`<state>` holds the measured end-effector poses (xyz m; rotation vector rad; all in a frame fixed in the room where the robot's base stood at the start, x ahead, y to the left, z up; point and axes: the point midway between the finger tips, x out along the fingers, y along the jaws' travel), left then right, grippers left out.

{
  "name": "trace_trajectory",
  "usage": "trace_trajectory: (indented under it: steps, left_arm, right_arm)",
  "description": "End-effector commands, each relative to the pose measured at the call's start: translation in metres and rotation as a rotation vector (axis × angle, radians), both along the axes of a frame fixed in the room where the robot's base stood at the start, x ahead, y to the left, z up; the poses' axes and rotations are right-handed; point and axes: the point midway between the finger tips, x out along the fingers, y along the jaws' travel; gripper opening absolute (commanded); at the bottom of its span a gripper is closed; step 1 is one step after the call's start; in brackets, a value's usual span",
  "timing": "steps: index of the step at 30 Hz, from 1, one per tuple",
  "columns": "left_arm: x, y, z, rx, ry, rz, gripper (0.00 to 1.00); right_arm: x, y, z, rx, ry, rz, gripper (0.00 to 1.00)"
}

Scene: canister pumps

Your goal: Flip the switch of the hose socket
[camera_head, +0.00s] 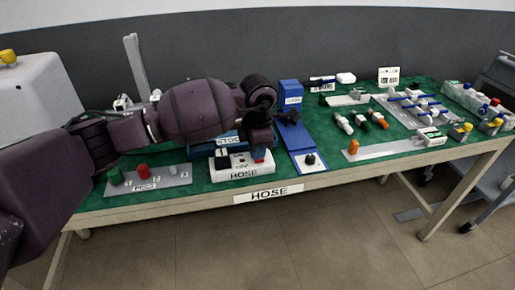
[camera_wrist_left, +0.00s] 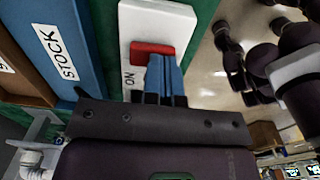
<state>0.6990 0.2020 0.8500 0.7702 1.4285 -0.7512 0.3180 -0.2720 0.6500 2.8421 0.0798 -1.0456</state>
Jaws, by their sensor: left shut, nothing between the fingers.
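The hose socket is a white block (camera_head: 243,171) labelled HOSE, near the table's front edge in the head view. Its red switch (camera_head: 259,157) is on the right part of its top. In the left wrist view the white block (camera_wrist_left: 178,22) carries the red switch (camera_wrist_left: 150,50), with the word ON beside it. My left gripper (camera_wrist_left: 163,62) is shut and empty, its blue fingertips together at the switch's edge. I cannot tell whether they touch it. In the head view the gripper (camera_head: 262,142) is above the socket, partly hidden by my left arm. My right gripper is not identifiable.
A blue box (camera_wrist_left: 62,45) labelled STOCK stands beside the socket. A grey plate (camera_head: 172,176) with green and red knobs lies left. A blue board (camera_head: 311,158) with a black knob lies right. Several connectors and a grey strip (camera_head: 388,149) are farther right.

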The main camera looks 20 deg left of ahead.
Motion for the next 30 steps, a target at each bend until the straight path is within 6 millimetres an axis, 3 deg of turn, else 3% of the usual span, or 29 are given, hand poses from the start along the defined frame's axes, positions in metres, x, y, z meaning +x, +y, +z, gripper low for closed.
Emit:
trace_trajectory:
  steps: [4, 10, 30]
  left_arm:
    - [-0.002, -0.001, -0.002, 0.039, -0.061, -0.001, 0.0]
    - [-0.002, -0.001, -0.009, 0.038, -0.055, 0.0, 0.0]
    - [0.011, 0.01, -0.009, 0.043, -0.051, 0.003, 0.0]
  right_arm:
    - [0.001, 0.0, 0.009, 0.0, -0.014, -0.002, 0.0]
    - [-0.007, -0.001, 0.001, -0.001, 0.009, -0.004, 0.0]
    - [-0.002, 0.001, -0.001, 0.002, 0.004, 0.001, 0.0]
